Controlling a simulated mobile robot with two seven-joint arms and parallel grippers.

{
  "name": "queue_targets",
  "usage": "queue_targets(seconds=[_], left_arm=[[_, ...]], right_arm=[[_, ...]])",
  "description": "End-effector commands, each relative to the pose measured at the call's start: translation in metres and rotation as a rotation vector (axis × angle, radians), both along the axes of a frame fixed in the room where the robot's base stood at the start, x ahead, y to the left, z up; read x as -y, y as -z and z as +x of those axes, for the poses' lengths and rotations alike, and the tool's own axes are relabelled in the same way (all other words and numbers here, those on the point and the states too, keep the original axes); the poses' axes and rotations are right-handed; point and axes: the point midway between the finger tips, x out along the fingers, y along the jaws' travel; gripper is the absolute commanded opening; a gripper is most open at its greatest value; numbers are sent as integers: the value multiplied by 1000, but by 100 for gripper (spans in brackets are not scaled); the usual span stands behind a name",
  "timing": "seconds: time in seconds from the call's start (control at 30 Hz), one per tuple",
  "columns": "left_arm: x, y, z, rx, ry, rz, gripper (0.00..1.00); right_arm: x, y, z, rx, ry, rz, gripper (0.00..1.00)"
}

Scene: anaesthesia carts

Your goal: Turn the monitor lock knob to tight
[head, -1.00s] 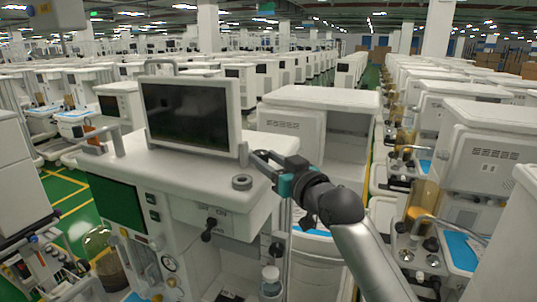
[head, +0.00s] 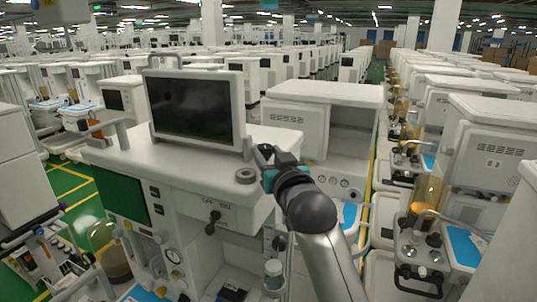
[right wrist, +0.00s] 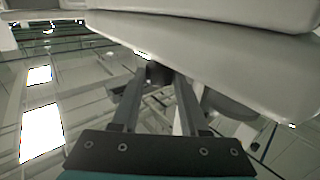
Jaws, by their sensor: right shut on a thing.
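The monitor (head: 195,106) stands upright on top of the anaesthesia cart (head: 150,160), its dark screen facing me. My right gripper (head: 266,156) is at the monitor's lower right edge, above the cart top. In the right wrist view its two fingers (right wrist: 158,76) converge on a small dark piece, which looks like the lock knob (right wrist: 157,72), close under a pale panel edge. The fingers and the panel hide most of the knob, so its turn angle cannot be read. My left gripper is not in view.
A grey round disc (head: 246,176) lies on the cart top just left of my right wrist. A bent handle (head: 112,130) rises at the cart's left. Another white machine (head: 325,125) stands close behind my right gripper. Rows of similar carts fill the hall.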

Motion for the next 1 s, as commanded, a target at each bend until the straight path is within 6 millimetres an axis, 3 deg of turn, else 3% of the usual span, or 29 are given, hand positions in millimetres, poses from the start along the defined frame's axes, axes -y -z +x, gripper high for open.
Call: queue_targets(seconds=[0.23,0.27,0.5,1.0], left_arm=[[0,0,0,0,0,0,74],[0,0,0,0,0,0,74],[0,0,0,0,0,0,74],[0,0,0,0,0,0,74]], right_arm=[[0,3,0,-7,0,-1,0],[0,3,0,-7,0,-1,47],[-1,1,0,-4,-2,-1,74],[-3,-1,-1,2,-8,3,74]])
